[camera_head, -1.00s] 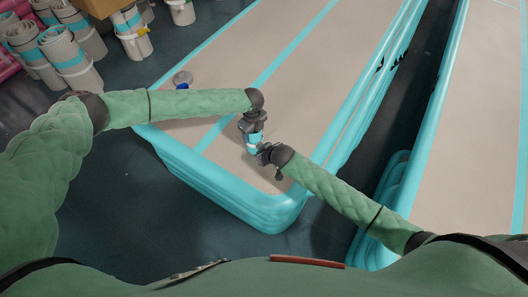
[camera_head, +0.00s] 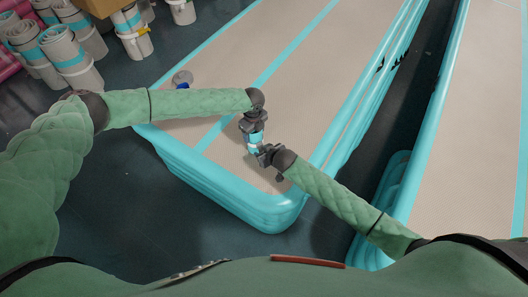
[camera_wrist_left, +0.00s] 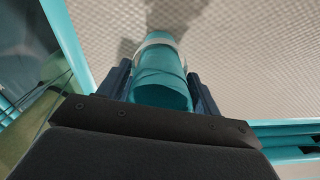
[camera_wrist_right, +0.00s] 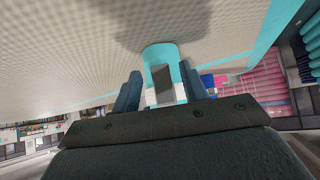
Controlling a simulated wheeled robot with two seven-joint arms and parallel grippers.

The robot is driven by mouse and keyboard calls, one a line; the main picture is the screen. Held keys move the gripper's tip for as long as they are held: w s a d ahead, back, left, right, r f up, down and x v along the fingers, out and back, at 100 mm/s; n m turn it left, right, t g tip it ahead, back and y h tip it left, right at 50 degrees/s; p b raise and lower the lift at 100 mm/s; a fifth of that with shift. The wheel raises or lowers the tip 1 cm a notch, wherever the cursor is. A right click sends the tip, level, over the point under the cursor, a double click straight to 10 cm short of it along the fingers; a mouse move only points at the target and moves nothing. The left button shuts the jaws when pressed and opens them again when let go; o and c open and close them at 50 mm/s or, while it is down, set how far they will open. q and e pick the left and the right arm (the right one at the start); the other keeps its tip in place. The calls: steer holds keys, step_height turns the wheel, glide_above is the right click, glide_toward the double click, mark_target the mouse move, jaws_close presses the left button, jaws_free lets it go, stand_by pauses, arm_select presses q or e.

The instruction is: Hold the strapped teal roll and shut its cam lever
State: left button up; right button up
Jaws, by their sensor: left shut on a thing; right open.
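The teal roll (camera_wrist_left: 160,82) is between the two fingers of my left gripper (camera_wrist_left: 160,85) in the left wrist view, with a pale strap (camera_wrist_left: 160,40) around its far part. My left gripper (camera_head: 254,131) is shut on the roll. My right gripper (camera_head: 265,153) is open, close to the roll's lower end (camera_head: 254,142). In the right wrist view the roll (camera_wrist_right: 160,55) stands beyond and between the open fingers (camera_wrist_right: 163,92), with a grey flat piece on its face (camera_wrist_right: 162,80). I cannot tell for sure that this is the cam lever.
The roll is over a beige inflatable track (camera_head: 270,70) with teal edges. A small round grey and blue object (camera_head: 182,78) lies on its left side. Several rolled mats (camera_head: 60,50) stand on the dark floor at upper left. A second track (camera_head: 475,120) lies at right.

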steer(key=v, duration=1.1)
steer(key=shift+s+d+r, duration=0.2)
steer(key=shift+s+r, duration=0.05)
arm_select(q)
steer(key=o, duration=1.3)
steer(key=shift+r, duration=0.15)
